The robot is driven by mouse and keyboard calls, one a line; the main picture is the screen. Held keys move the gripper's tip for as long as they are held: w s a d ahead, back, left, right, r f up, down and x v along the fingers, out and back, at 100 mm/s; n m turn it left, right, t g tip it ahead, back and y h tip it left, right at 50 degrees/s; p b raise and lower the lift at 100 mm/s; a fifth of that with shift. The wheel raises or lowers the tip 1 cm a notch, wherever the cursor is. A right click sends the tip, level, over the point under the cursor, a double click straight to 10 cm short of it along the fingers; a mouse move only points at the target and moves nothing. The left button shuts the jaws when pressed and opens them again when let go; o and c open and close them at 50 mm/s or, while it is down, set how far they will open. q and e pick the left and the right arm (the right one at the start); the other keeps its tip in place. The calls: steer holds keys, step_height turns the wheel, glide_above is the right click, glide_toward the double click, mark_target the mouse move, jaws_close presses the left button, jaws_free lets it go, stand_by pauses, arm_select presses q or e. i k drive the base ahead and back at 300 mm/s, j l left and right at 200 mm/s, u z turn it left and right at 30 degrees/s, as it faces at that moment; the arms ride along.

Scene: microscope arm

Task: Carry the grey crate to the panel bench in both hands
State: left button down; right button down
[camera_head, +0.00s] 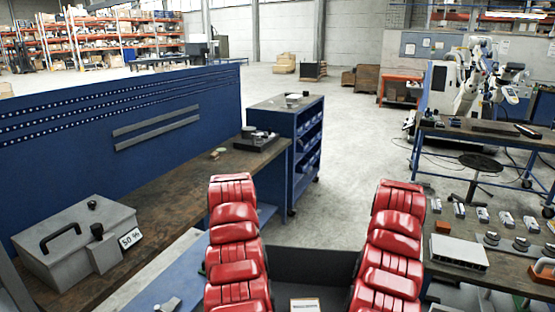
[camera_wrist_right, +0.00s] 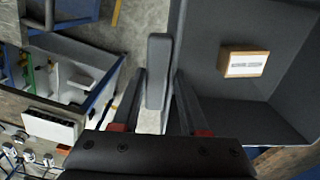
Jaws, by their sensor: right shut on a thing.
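The grey crate (camera_head: 312,263) is at the bottom of the head view, between my two red arms, partly cut off by the frame edge. In the right wrist view its open inside (camera_wrist_right: 238,98) shows at right. A small brown box with a white label (camera_wrist_right: 243,63) lies in it and also shows in the head view (camera_head: 305,305). My right gripper (camera_wrist_right: 158,88) is shut on a grey upright part at the crate's side. My left gripper is out of view. A wooden-topped bench with a blue perforated panel (camera_head: 185,105) stands at left; I cannot tell if it is the panel bench.
A grey lidded box (camera_head: 75,240) and a dark device (camera_head: 256,141) stand on the left bench. A blue cabinet (camera_head: 305,155) stands at its far end. At right, a bench holds a grey flat box (camera_head: 458,252) and small parts. Open floor (camera_head: 350,140) lies ahead.

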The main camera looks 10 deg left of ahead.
mark_target(204, 182)
steer(key=i+j+u, duration=0.25)
steer(key=i, duration=0.45)
steer(key=i+j+u, duration=0.25)
steer(key=i, duration=0.45)
steer(key=i+l+u, duration=0.1)
steer(key=i, duration=0.35)
steer(key=i+l+u, duration=0.15)
steer(key=i, duration=0.25)
steer(key=i+l+u, duration=0.1)
steer(key=i+l, duration=0.15)
steer(key=i, duration=0.2)
steer(key=i+j, duration=0.1)
steer(key=i, duration=0.5)
steer(key=j+u, duration=0.05)
